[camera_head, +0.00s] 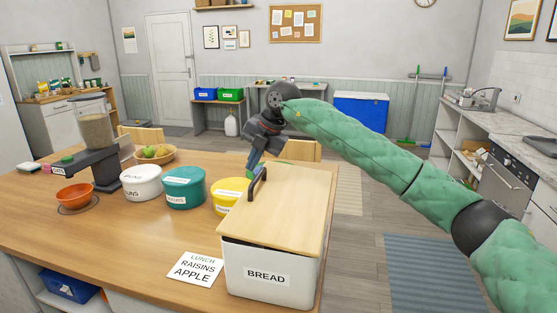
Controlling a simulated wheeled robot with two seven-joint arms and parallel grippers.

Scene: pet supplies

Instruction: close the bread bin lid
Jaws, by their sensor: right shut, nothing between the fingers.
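The bread bin (270,277) is a white box labelled BREAD at the table's front right corner. Its flat wooden lid (283,212) lies over the top, with a thin dark line between lid and box along the front. I cannot tell whether the lid sits fully flush. My right gripper (251,171) is shut and empty, pointing down at the far left corner of the lid, close to the handle. I cannot tell whether it touches. My left gripper is not in view.
A yellow tub (226,190), a teal tub (184,190) and a white tub (141,184) stand left of the bin. A note card (195,268) lies beside it. Further left are an orange bowl (74,194) and a cereal dispenser (97,130). The table's front left is clear.

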